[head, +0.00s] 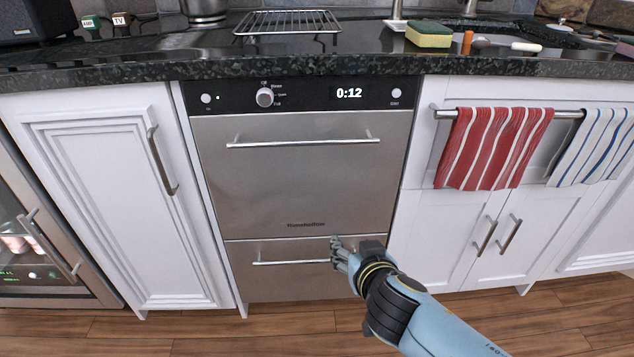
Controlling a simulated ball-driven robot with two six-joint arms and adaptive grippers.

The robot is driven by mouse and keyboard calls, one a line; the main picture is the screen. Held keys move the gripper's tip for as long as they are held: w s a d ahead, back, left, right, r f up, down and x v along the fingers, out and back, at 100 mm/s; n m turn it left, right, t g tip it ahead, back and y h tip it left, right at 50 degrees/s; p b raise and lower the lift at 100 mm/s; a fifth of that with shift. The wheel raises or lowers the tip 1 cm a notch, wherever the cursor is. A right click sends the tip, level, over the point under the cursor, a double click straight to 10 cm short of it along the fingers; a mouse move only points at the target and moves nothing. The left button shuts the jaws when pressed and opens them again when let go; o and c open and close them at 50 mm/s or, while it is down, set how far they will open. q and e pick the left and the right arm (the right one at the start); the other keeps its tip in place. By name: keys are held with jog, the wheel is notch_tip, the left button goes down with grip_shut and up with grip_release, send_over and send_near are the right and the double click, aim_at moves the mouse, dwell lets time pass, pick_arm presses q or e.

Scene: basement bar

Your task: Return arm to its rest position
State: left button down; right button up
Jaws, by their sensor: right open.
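My right gripper (341,252) is in front of the lower drawer (290,283) of a stainless steel appliance (300,180), near the right part of its bar handle (285,262). The gripper is open and covers the right end of the handle. I cannot tell whether the fingers touch it. My right arm (430,320) comes in from the lower right. The upper drawer with its long handle (302,143) is shut, and the lower one looks shut too. The panel display (349,93) reads 0:12. My left gripper is not in view.
A dark stone counter (150,68) runs above, with a wire rack (288,23) and a yellow-green sponge (428,34) on it. White cabinets (110,200) flank the appliance. A red striped towel (494,147) and a blue striped towel (592,147) hang at right. The wooden floor (200,335) looks clear.

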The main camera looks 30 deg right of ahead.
jog(key=s+f+n+g+y+p, duration=0.15)
jog(key=s+f+g, duration=0.35)
jog(key=s+f, duration=1.25)
jog(key=s+f+n+g+y, duration=0.1)
jog(key=s+f+n+g, duration=0.1)
jog(key=s, duration=1)
jog(key=s+d+f+n+g+y, duration=0.1)
jog(key=s+f+n+g, duration=0.1)
jog(key=s+f, duration=0.5)
jog(key=shift+s+f+g+p, duration=0.3)
jog(key=shift+s+g, duration=0.6)
jog(key=shift+s, duration=2.1)
